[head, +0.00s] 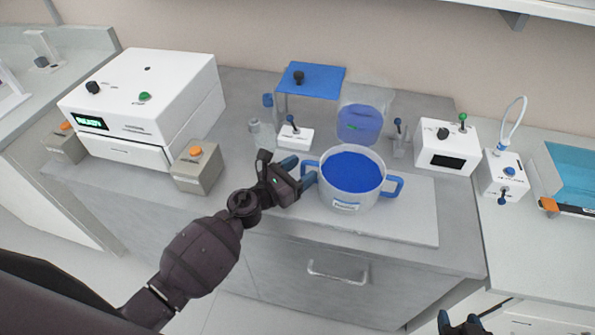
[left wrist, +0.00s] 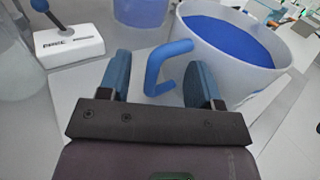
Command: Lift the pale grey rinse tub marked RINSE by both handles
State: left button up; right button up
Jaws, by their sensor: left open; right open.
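The pale grey rinse tub (head: 349,199) stands upright on a light mat, with blue liquid inside, a label on its front and a blue handle on each side. My left gripper (head: 300,171) is open at the tub's left handle (head: 310,169). In the left wrist view the left handle (left wrist: 155,72) lies between the open fingers of my left gripper (left wrist: 158,85), which are not closed on it. The tub also shows there (left wrist: 235,60). My right gripper (head: 461,318) is at the bottom edge, open and empty, well away from the right handle (head: 395,187).
A small white switch box (head: 296,138) stands behind my left gripper. A clear container with blue liquid (head: 360,122) stands behind the tub. A grey box with an orange button (head: 198,170) is to the left. The mat's right part (head: 418,215) is bare.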

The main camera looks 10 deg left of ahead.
pick_arm(q)
grip_shut()
dwell(1.3)
